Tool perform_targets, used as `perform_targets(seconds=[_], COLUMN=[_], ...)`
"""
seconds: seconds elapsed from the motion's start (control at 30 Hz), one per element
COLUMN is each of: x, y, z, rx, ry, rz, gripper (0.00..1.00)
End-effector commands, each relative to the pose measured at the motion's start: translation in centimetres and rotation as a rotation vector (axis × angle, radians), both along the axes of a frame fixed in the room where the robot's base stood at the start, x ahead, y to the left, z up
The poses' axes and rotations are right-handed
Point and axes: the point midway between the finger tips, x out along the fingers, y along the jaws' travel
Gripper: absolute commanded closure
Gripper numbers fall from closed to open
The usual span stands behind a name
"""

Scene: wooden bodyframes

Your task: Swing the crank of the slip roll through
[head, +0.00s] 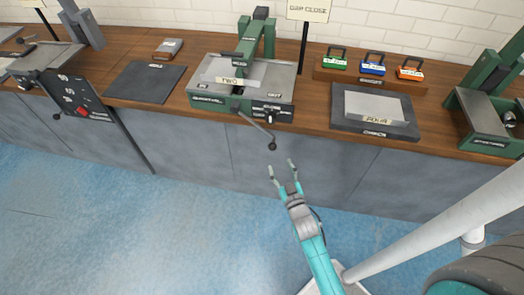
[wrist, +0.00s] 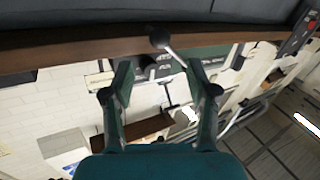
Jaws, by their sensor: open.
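The slip roll appears to be the green machine (head: 205,98) on the bench, with a grey top plate and a small label plate. Its crank (head: 258,129) is a thin arm angled down to the right over the bench's front edge, ending in a dark knob (head: 272,146). My gripper (head: 281,165) is open and empty, a little below the knob and in front of the cabinets. In the wrist view, which looks inverted, the knob (wrist: 160,37) shows beyond the gap between my fingertips (wrist: 160,72). No contact shows.
The wooden bench (head: 315,120) runs across the back. A dark mat (head: 146,82) lies left of the machine; a grey plate on a dark base (head: 345,125) and several coloured padlocks lie right. Another green machine (head: 486,115) stands far right. The blue floor is clear.

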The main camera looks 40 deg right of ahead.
Motion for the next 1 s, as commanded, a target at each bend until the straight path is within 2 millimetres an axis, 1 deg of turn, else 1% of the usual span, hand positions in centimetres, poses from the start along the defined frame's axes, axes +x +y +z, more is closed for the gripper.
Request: perform_targets(seconds=[0.17,0.4,0.6,0.8,1.0], x=[2.2,5.9,8.2,9.2,9.4], y=[-0.9,-2.5,-3.6,-4.0,-4.1], z=[0.1,0.1,0.0,0.0,0.0], rx=[-0.001,-0.001,0.000,0.000,0.000], ry=[-0.002,-0.002,-0.001,0.000,0.000], rz=[0.000,0.001,0.001,0.001,0.001], gripper=[0.42,0.42,0.42,0.42,0.42])
